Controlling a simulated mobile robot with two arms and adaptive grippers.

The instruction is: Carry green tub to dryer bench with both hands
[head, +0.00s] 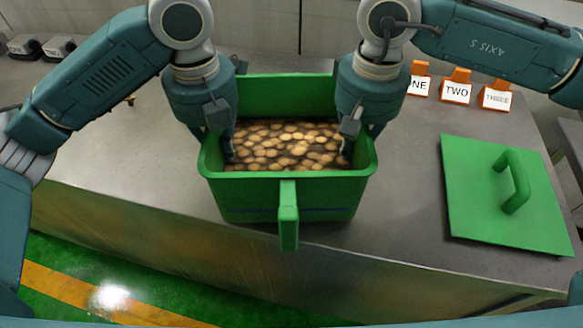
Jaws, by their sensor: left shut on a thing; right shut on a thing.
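The green tub (250,200) is in the middle of the head view, upright over the metal bench, full of brown and tan round pieces (285,147). A green handle (288,215) stands out from its near side. My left gripper (230,150) is shut on the tub's left wall. My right gripper (347,148) is shut on its right wall. The fingertips are partly hidden by the tub walls and the pieces. I cannot tell whether the tub's base touches the bench. Nothing in view is marked as the dryer bench.
A green lid (470,190) with a raised handle lies on the bench (405,205) at the right. Orange holders with white cards, including TWO (456,92) and THREE (495,98), stand behind it. Grey devices (58,47) sit at the far left. Green floor (60,255) lies in front.

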